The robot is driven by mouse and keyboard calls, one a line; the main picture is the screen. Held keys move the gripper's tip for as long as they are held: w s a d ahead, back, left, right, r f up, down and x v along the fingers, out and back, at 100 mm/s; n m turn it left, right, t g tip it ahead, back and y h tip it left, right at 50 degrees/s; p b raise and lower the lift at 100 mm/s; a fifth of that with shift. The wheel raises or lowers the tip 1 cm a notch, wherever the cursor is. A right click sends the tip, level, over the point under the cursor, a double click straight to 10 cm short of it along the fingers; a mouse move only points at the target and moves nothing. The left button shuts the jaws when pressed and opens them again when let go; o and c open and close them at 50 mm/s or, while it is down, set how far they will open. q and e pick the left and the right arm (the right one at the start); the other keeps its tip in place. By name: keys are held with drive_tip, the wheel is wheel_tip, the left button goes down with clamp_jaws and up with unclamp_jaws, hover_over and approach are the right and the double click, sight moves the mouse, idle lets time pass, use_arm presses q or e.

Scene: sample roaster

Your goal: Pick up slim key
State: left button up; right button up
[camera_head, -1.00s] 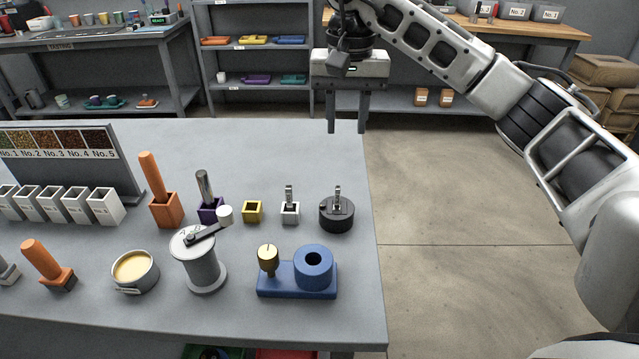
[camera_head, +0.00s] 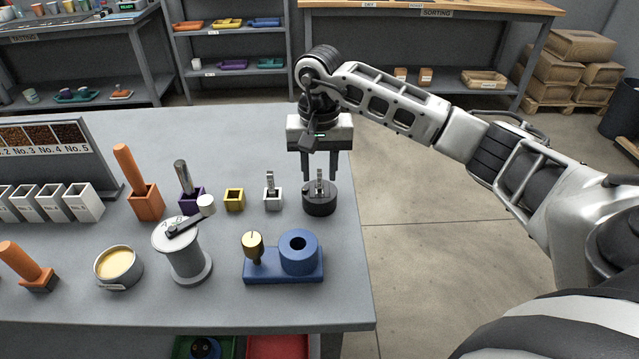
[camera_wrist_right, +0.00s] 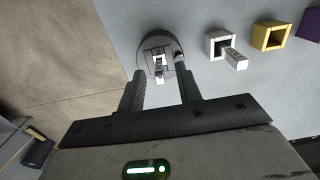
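A slim upright metal key (camera_head: 319,186) stands in a round black holder (camera_head: 320,205) near the table's right edge. A second metal piece (camera_head: 270,183) stands in a small white square cup (camera_head: 273,201) to its left; I cannot tell for sure which is the slim key. My right gripper (camera_head: 319,178) points down over the black holder, open, with one finger on each side of the key's top. In the right wrist view the key (camera_wrist_right: 158,64) shows between the open fingertips, not clasped. My left gripper is not in view.
To the left stand a yellow cup (camera_head: 234,200), a purple cup (camera_head: 191,203) with a metal rod, and an orange-handled tool (camera_head: 138,180). In front are a blue fixture (camera_head: 285,269) and a grey hand-cranked cylinder (camera_head: 185,256). The table right of the holder is narrow.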

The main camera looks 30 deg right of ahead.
drive_tip(key=shift+f, duration=0.95)
drive_tip(key=shift+c, duration=0.3)
clamp_jaws()
drive_tip(key=shift+r, duration=0.1)
